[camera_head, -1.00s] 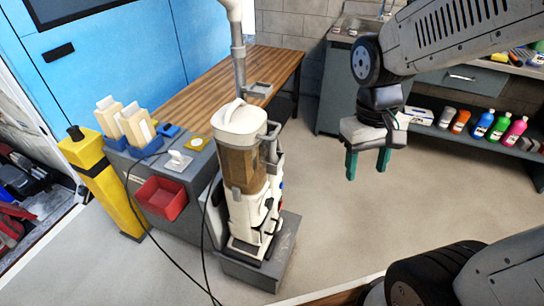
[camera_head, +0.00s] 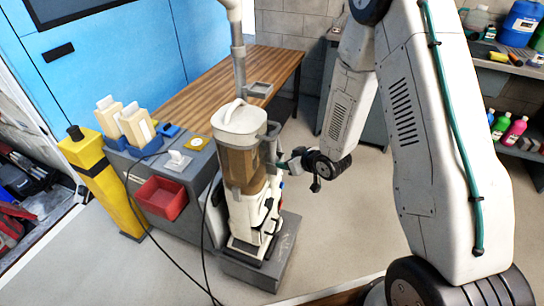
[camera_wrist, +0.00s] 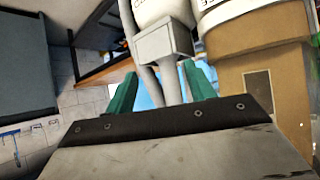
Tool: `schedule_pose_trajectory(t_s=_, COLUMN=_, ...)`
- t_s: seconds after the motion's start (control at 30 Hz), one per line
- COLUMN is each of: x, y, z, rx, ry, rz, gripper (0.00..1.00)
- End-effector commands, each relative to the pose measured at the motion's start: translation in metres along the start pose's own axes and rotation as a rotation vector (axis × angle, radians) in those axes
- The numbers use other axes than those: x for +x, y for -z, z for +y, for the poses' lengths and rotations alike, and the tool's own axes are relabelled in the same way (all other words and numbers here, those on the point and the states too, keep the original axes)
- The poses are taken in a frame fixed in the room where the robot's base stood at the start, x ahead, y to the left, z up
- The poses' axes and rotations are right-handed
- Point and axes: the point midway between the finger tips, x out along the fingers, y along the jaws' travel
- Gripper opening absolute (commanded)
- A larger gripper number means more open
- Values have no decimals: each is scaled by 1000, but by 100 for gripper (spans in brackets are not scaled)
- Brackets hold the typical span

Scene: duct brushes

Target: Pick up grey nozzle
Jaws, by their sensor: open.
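A grey part that looks like the nozzle (camera_head: 271,146) sits upright against the right side of the white and brown upright machine (camera_head: 240,150). In the wrist view a pale grey piece (camera_wrist: 165,45) with two legs shows between and beyond my fingertips. My gripper (camera_head: 284,165) is close to the right side of the machine, at about the height of the brown canister. Its teal fingers are spread apart in the wrist view (camera_wrist: 160,80), with nothing clamped. Whether the fingers touch the grey part cannot be told.
The brown canister (camera_wrist: 262,90) is close to the right finger. A vertical grey pipe (camera_head: 238,60) rises behind the machine. A grey bench with a red bin (camera_head: 160,197) and a yellow post (camera_head: 98,185) stand to the left.

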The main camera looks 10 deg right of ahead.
Motion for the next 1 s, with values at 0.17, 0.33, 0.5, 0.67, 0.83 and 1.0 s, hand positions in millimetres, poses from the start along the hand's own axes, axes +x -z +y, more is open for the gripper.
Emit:
schedule_pose_trajectory(t_s=0.17, x=-3, y=44, z=-5, rx=-17, ry=32, rz=200, gripper=54)
schedule_pose_trajectory(t_s=0.33, x=4, y=55, z=-7, rx=-16, ry=35, rz=244, gripper=54)
schedule_pose_trajectory(t_s=0.5, x=23, y=60, z=-7, rx=-15, ry=35, rz=242, gripper=54)
schedule_pose_trajectory(t_s=0.67, x=45, y=69, z=-9, rx=-16, ry=35, rz=242, gripper=54)
schedule_pose_trajectory(t_s=0.83, x=65, y=74, z=-10, rx=-16, ry=34, rz=241, gripper=54)
schedule_pose_trajectory(t_s=1.0, x=70, y=75, z=-9, rx=-15, ry=33, rz=240, gripper=54)
